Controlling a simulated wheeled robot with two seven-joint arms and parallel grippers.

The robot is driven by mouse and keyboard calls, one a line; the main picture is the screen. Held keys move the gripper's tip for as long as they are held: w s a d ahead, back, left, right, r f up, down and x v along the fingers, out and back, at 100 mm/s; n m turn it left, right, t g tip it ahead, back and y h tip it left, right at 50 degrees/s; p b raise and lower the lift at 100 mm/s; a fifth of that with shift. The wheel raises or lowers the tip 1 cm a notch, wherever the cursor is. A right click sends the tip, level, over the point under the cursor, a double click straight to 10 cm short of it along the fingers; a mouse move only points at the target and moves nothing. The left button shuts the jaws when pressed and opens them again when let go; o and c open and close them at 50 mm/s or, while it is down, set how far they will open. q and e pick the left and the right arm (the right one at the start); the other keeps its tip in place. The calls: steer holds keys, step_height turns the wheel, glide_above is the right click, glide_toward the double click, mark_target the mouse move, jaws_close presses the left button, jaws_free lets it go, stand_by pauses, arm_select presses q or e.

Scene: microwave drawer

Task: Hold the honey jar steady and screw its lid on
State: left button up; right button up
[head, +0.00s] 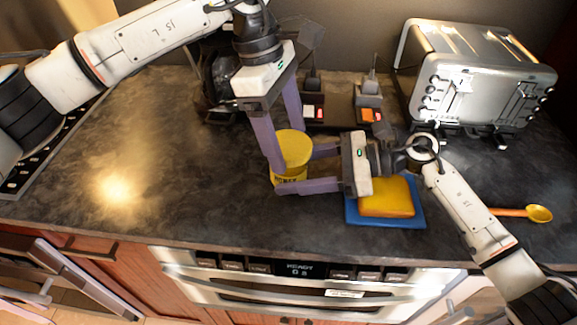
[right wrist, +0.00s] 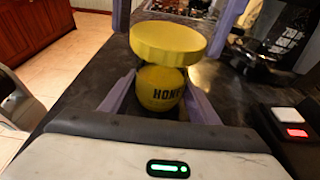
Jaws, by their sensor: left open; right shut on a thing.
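The yellow honey jar (head: 288,186) stands on the dark counter, with HONEY lettering that shows in the right wrist view (right wrist: 160,92). The wide yellow lid (head: 293,147) sits on top of the jar; the right wrist view shows it too (right wrist: 168,43). I cannot tell how far it is threaded. My right gripper (head: 285,172) comes from the right and is shut on the jar's body below the lid. My left gripper (head: 286,150) points down from above, open, with its fingers on either side of the lid. The left fingers hide part of the lid and jar.
A blue board (head: 417,215) with a yellow block (head: 387,197) lies just right of the jar, under my right arm. A silver toaster (head: 480,85) stands at the back right. The counter left of the jar is clear.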

arm_select(q)
steer(key=n, duration=0.3)
steer(key=n+t, duration=0.1)
steer(key=n, duration=0.2)
steer(key=shift+t, duration=0.3)
steer(key=n, duration=0.4)
steer(key=shift+t, duration=0.4)
steer(key=n+y, duration=0.1)
steer(key=n, duration=0.2)
steer(key=shift+n+t, duration=0.3)
steer(key=shift+n, duration=0.1)
steer(key=c, duration=1.1)
steer(key=m, duration=0.3)
steer(key=shift+a+h, duration=0.1)
steer(key=shift+h, duration=0.2)
steer(key=m+g, duration=0.1)
steer(key=m, duration=0.3)
steer(key=m+g, duration=0.1)
steer(key=m, duration=0.2)
steer(key=m+g, duration=0.1)
steer(key=m, duration=0.2)
steer(key=shift+s+m, duration=0.1)
steer(key=shift+m, duration=0.3)
steer(key=o, duration=1.1)
